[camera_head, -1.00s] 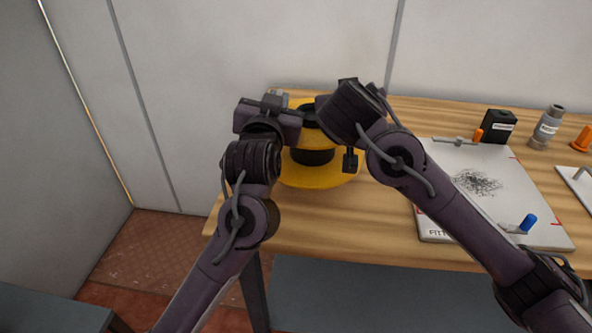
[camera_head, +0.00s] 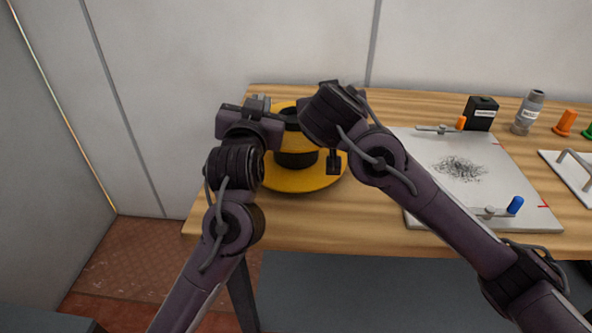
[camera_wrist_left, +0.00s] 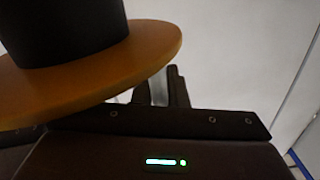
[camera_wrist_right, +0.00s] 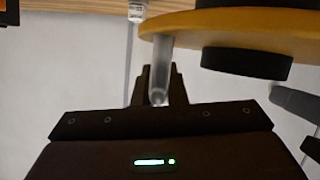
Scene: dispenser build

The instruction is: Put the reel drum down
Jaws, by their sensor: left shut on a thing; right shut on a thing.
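The reel drum (camera_head: 304,184) has a yellow flange at the bottom, a black core and yellow higher up. It stands upright at the left end of the wooden table, between my two grippers. Its middle and right side are partly hidden by my arms. I cannot tell whether its base touches the table. My left gripper (camera_wrist_left: 165,88) is shut at the drum's left side; the flange and black core fill the upper left of the left wrist view. My right gripper (camera_wrist_right: 157,85) is shut on a grey rod by the yellow flange, at the drum's right side.
A white fitting board (camera_head: 415,150) with a dark scribbled patch lies right of the drum. Bare table lies before the drum.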

